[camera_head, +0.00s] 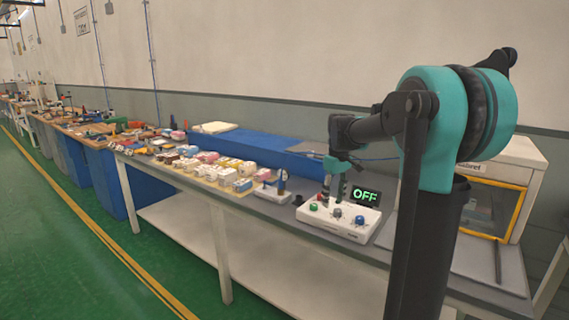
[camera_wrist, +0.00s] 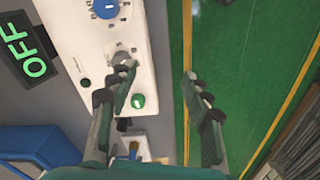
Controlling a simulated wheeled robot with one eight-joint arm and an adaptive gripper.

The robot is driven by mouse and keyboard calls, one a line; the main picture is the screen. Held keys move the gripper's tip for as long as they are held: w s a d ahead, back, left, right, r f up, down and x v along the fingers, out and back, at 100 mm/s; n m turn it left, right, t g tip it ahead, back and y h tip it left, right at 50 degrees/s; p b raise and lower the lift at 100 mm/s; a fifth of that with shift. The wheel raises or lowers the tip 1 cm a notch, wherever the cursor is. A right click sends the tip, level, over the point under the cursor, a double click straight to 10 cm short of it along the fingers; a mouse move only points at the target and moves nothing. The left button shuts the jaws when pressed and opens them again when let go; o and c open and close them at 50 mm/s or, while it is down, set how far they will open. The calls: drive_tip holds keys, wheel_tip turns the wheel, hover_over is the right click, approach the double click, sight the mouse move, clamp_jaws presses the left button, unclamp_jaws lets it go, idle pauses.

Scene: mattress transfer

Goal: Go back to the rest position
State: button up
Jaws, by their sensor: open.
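My gripper (camera_wrist: 158,80) is open and empty in the wrist view, its two fingers spread wide apart. Its left finger overlaps the edge of a white control box (camera_wrist: 82,32), and its right finger shows against the green floor. In the head view my gripper (camera_head: 333,185) hangs from my teal and black arm, just above the same control box (camera_head: 330,222). The fingers look close to the box, but I cannot tell whether they touch it. The box carries a blue knob (camera_wrist: 105,8), a green knob (camera_wrist: 138,101) and a display (camera_wrist: 27,45) reading OFF.
The long grey table (camera_head: 275,210) holds several small boxes (camera_head: 225,172) left of the control box. A blue block (camera_head: 255,147) lies along the back. A white cabinet with a yellow-framed window (camera_head: 492,205) stands at the right. The green floor (camera_head: 60,260) in front is clear.

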drive_tip(key=s+d+f+m+t, duration=0.1)
drive_tip(key=s+f+m, duration=0.2)
drive_tip(key=s+f, duration=0.6)
drive_tip(key=s+d+f+m+t, duration=0.1)
drive_tip(key=s+f+m, duration=0.3)
drive_tip(key=s+f, duration=0.6)
drive_tip(key=s+t, duration=0.1)
drive_tip(key=s, duration=0.6)
drive_tip(key=shift+d+t, duration=0.3)
